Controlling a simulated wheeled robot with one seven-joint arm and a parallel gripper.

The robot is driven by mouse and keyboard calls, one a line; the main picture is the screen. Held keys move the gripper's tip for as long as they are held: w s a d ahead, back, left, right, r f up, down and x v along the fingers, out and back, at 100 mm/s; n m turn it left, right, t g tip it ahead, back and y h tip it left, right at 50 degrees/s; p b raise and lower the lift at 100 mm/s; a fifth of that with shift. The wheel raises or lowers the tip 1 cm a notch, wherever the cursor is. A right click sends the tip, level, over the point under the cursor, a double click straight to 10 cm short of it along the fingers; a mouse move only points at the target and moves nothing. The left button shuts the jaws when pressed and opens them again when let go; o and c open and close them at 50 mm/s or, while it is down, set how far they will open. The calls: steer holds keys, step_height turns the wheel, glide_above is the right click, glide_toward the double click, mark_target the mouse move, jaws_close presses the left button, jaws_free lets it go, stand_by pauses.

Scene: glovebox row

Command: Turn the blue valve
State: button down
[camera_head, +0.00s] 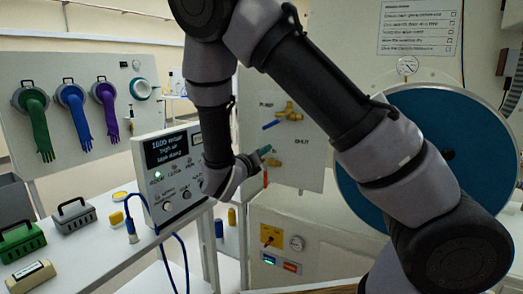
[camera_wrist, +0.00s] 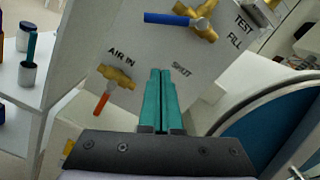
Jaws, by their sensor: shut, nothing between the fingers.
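The blue valve has a brass body and a blue lever handle (camera_head: 271,125) on a pale panel. In the wrist view its blue handle (camera_wrist: 168,19) lies roughly level at the top, with the brass body (camera_wrist: 203,28) at its right end. My gripper (camera_head: 265,151) has teal fingers and is shut and empty in front of the panel, below the blue handle in the picture. In the wrist view my fingertips (camera_wrist: 160,72) point up towards the panel, apart from the blue handle.
A second brass valve with an orange handle (camera_wrist: 102,103) is left of my fingers, by "AIR IN". A large round blue door (camera_head: 440,150) is at the right. A control box (camera_head: 168,170), blue cable and bench with cases (camera_head: 72,214) are at the left.

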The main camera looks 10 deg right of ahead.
mark_target(274, 123)
steer(key=w+d+r, duration=0.2)
steer(key=w+r, duration=0.1)
steer(key=w, duration=0.3)
steer(key=shift+w+d+r, duration=0.15)
steer(key=shift+w+r, duration=0.2)
steer(key=shift+w, duration=0.05)
steer(key=shift+w+a+r+m, duration=0.2)
steer(key=shift+a+r+m, duration=0.15)
steer(key=shift+m, duration=0.55)
steer(key=m, duration=0.1)
steer(key=r+m, duration=0.1)
steer(key=a+r+m, duration=0.1)
steer(key=shift+w, duration=0.3)
steer(key=shift+r, duration=0.1)
stand_by(0.3)
